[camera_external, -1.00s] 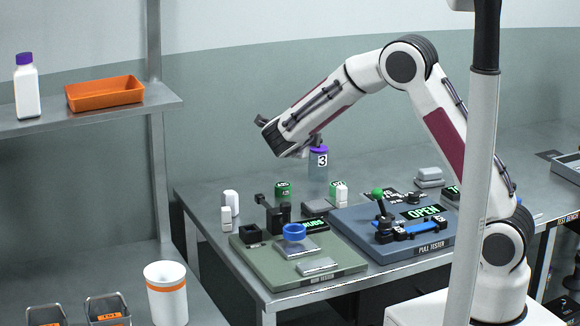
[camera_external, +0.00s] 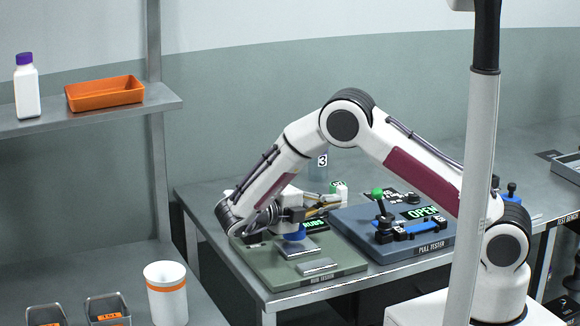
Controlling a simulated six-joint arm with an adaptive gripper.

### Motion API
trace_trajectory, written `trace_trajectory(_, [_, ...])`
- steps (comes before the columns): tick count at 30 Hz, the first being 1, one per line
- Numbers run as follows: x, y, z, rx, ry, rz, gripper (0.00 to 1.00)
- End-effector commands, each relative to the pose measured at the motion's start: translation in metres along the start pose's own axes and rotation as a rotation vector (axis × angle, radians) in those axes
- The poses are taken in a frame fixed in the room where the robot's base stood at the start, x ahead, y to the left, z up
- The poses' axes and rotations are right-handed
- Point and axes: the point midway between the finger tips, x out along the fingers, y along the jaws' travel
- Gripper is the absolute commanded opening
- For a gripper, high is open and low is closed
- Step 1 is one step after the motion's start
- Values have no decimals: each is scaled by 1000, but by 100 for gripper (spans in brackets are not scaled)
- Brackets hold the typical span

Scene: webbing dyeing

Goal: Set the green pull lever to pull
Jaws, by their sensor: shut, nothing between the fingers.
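The green pull lever (camera_external: 378,192) has a green ball knob on a dark stick. It stands near the left part of the blue pull tester (camera_external: 350,219), leaning slightly to the left. The tester's display (camera_external: 421,213) reads OPEN in green. My gripper (camera_external: 336,201) is shut and empty, pointing right above the rub tester's back edge. It is to the left of the lever in the picture and apart from it. My wrist hides much of the rub tester's back part.
The green-grey rub tester (camera_external: 345,267) lies left of the pull tester, with a blue ring (camera_external: 296,236) on it partly hidden. A bottle marked 3 (camera_external: 320,168) and a small green-and-white container (camera_external: 339,191) stand behind.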

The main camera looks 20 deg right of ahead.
Motion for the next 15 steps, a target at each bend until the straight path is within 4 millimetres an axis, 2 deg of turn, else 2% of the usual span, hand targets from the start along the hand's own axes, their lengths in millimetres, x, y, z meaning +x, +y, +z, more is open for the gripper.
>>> trace_trajectory(5, [-4,3,-7,0,22,-16,0])
trace_trajectory(15, [-4,3,-8,-1,23,-16,0])
